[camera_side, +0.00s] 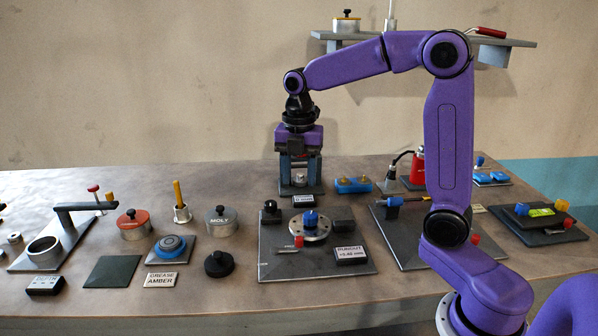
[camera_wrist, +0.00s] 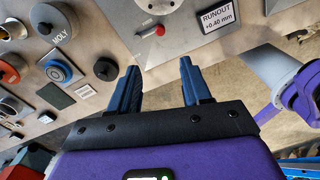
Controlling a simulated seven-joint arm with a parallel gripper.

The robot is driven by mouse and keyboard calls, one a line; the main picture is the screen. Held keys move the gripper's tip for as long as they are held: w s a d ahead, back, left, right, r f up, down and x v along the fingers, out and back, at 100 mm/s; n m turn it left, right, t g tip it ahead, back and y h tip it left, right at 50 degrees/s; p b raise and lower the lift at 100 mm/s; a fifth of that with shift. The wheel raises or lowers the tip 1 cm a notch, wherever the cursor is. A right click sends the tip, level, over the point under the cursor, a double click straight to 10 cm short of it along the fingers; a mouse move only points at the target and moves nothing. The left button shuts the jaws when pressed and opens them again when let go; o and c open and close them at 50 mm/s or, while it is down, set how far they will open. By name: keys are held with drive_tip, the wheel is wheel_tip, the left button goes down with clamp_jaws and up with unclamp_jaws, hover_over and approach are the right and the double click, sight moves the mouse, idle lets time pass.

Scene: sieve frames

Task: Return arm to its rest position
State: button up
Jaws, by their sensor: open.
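My purple arm reaches across the bench in the side view, with its wrist pointing down.
A runout plate (camera_side: 270,262) with a blue-knobbed disc lies in front of my gripper. A red tin (camera_side: 133,225), a MOLY tin (camera_side: 221,222) and a lever stand (camera_side: 48,245) are at left. A blue block (camera_side: 354,185) and red bottle (camera_side: 417,167) are to the right. A shelf (camera_side: 520,43) hangs behind the arm.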

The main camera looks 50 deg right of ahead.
drive_tip(key=shift+r, duration=0.15)
drive_tip(key=shift+a, duration=0.1)
drive_tip(key=s+a+f+m, duration=0.2)
drive_tip(key=s+m, duration=0.1)
drive_tip(key=s, duration=0.6)
drive_tip(key=s+a+f+m, duration=0.2)
drive_tip(key=s+m, duration=0.2)
drive_tip(key=s, duration=0.5)
drive_tip(key=s+a+f+m, duration=0.2)
drive_tip(key=s+m, duration=0.2)
drive_tip(key=s, duration=0.5)
drive_tip(key=shift+f, duration=0.35)
drive_tip(key=shift+w+a, duration=0.1)
idle(1.3)
